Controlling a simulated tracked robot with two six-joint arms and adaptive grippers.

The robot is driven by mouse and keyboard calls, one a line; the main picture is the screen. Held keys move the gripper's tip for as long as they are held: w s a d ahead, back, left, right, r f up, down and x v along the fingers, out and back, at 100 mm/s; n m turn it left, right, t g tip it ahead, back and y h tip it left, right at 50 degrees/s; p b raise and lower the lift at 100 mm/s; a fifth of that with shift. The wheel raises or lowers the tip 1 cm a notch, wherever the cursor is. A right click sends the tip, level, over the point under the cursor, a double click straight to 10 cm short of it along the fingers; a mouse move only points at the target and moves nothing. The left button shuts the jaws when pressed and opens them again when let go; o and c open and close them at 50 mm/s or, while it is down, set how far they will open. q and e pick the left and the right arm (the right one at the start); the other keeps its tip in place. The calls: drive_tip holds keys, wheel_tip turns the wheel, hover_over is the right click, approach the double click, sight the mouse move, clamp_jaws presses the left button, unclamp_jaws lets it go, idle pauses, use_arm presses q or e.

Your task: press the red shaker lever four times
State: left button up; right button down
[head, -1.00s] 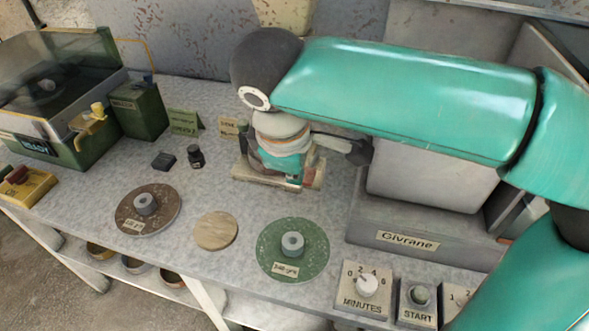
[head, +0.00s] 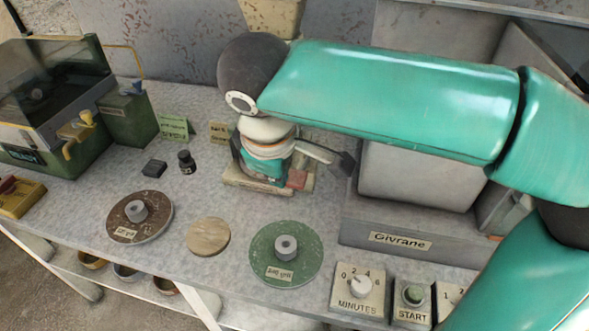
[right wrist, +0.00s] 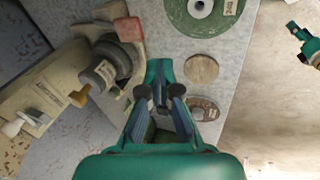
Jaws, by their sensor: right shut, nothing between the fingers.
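The red shaker lever (head: 297,179) shows as a small red block at the front right of the cream shaker base (head: 240,180). It also shows in the right wrist view (right wrist: 130,29), at upper left, beside a dark clamp part. My right gripper (head: 268,176) is shut and empty, low over the shaker base, just left of the lever in the head view. In the right wrist view its fingertips (right wrist: 160,70) are together, below and right of the lever, and look apart from it. My arm hides much of the shaker.
Brown (head: 120,225), wooden (head: 200,246) and green (head: 262,235) discs lie on the bench in front. The grey Givrane machine (head: 385,222) stands right, with a minutes dial (head: 362,288) and start button (head: 413,294). A green machine (head: 70,145) stands left.

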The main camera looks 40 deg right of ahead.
drive_tip(key=w+a+m+t+y+p, duration=0.1)
drive_tip(key=w+a+m+t+y, duration=0.1)
drive_tip(key=w+a+m+y, duration=0.3)
wheel_tip(320, 180, up, 3)
drive_tip(key=m+h+p, duration=0.1)
drive_tip(key=m+p, duration=1.2)
drive_tip(key=m, duration=0.2)
hover_over(302, 171)
drive_tip(key=w+d, duration=0.4)
drive_tip(key=shift+s+f+t, duration=0.15)
drive_tip(key=shift+f+t, duration=0.1)
drive_tip(key=shift+t, duration=0.05)
drive_tip(key=shift+a, duration=0.1)
drive_tip(key=f+b, duration=0.2)
drive_tip(key=s+a+f+b, duration=0.1)
drive_tip(key=f+b, duration=0.1)
drive_tip(key=s+a+f+b, duration=0.1)
drive_tip(key=f, duration=0.1)
drive_tip(key=shift+f+b, duration=0.4)
drive_tip(key=shift+s+a+f+b, duration=0.15)
drive_tip(key=shift+a+f+b, duration=0.2)
drive_tip(key=shift+f+b, duration=0.25)
